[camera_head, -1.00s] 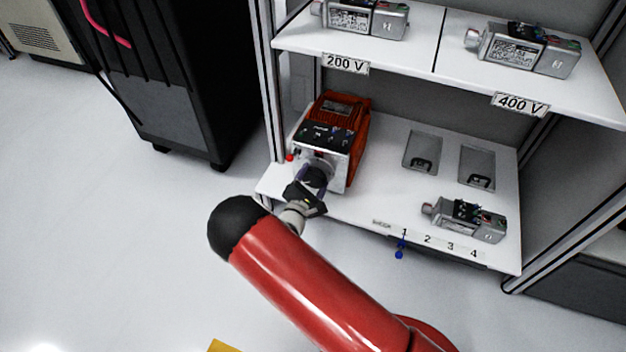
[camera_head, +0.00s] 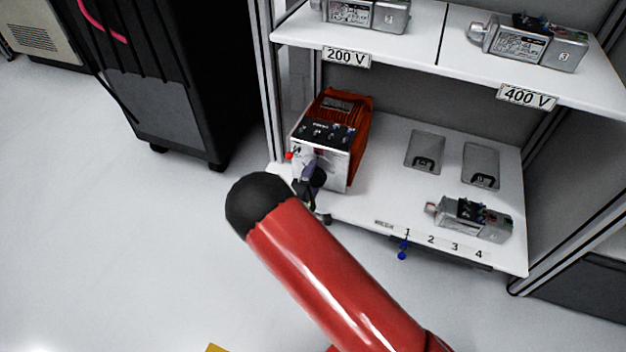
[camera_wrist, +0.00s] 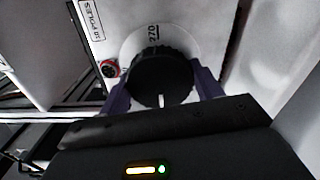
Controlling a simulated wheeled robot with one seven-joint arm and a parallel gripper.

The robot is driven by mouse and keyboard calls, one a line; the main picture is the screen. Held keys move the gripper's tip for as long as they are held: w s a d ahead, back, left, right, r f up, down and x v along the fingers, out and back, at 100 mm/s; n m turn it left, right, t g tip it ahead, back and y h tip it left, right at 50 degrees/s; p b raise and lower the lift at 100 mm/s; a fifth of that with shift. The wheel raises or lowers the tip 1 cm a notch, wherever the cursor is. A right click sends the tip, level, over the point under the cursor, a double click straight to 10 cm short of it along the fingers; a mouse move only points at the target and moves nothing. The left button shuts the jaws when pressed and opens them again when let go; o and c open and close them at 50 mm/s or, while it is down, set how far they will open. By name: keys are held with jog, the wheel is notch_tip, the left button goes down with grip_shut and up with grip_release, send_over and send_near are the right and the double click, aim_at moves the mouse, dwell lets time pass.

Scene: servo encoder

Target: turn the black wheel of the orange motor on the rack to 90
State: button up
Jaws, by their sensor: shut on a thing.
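The orange motor (camera_head: 357,150) stands at the left end of the lower rack shelf, its pale front face turned toward me. In the wrist view its black wheel (camera_wrist: 161,72) sits on a pale round dial (camera_wrist: 130,46) with "270" printed at the top. A short white mark shows on the wheel's lower edge, toward my gripper. My gripper (camera_wrist: 164,88) has one purple finger on each side of the wheel and is shut on it. In the head view my gripper (camera_head: 311,178) is at the motor's front, partly hidden by my red arm. Other dial numbers cannot be read.
A red socket (camera_wrist: 109,68) is left of the dial. A grey motor (camera_head: 470,218) lies on the shelf's right, before two grey recessed plates (camera_head: 425,150). A blue item (camera_head: 402,250) hangs at the front edge. More grey motors sit above. A black cabinet (camera_head: 165,80) stands left.

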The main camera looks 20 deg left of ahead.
jog(key=shift+d, duration=0.1)
dwell(0.3)
jog(key=o, duration=1)
jog(key=s, duration=0.7)
jog(key=shift+s+a+p, duration=0.3)
jog(key=shift+s+p, duration=0.1)
jog(key=shift+p, duration=0.05)
